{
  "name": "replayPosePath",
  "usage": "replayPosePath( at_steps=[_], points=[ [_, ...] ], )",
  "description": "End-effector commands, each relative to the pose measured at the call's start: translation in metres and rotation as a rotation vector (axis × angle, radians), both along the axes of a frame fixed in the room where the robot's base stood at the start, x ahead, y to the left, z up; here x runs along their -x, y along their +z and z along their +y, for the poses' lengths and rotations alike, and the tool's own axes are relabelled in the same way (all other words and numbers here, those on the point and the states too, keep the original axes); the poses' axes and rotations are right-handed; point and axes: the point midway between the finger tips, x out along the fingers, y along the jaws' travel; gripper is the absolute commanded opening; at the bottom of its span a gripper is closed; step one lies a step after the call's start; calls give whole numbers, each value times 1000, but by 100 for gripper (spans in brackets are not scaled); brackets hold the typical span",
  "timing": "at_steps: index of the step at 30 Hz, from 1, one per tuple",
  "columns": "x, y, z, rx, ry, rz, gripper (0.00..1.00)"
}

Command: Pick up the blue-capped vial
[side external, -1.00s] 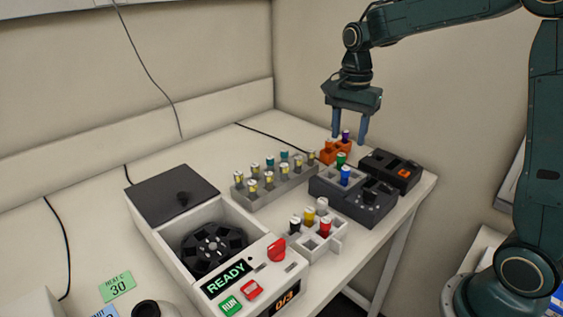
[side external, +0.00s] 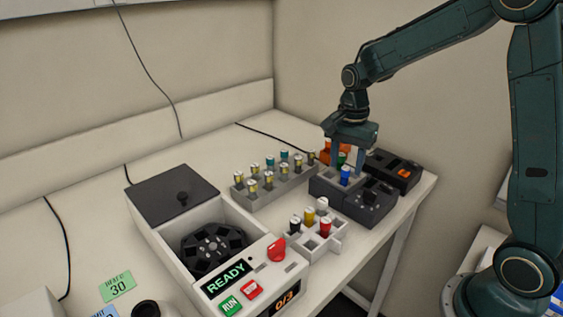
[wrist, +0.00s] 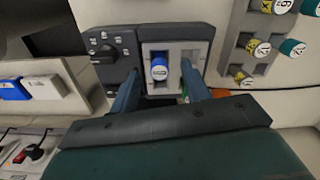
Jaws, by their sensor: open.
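The blue-capped vial (side external: 345,174) stands upright in a grey slotted block (side external: 325,182) joined to a dark control unit (side external: 377,204). In the wrist view the vial (wrist: 159,70) sits in the left slot of the block, beside an empty-looking slot. My gripper (side external: 348,172) is open above the block, fingers pointing down on either side of the blue cap in the side view. In the wrist view my gripper (wrist: 160,76) has one finger to each side of the vial. Contact cannot be told.
A green-capped vial (side external: 342,158) stands close behind, partly hidden by my gripper. A grey rack of several vials (side external: 262,194) and a white rack (side external: 323,248) stand left and front.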

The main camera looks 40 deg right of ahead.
Motion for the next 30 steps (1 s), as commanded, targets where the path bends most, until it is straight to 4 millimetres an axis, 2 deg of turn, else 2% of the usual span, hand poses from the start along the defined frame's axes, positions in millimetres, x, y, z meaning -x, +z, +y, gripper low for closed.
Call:
replayPosePath(
  at_steps=[3,7,23,24,30],
  points=[
    [1,-15,0,0,0,3,47],
    [1,-24,0,0,0,1,47],
    [1,-26,0,0,0,0,47],
    [1,-26,0,0,0,0,45],
    [1,-26,0,0,0,0,8]
  ],
)
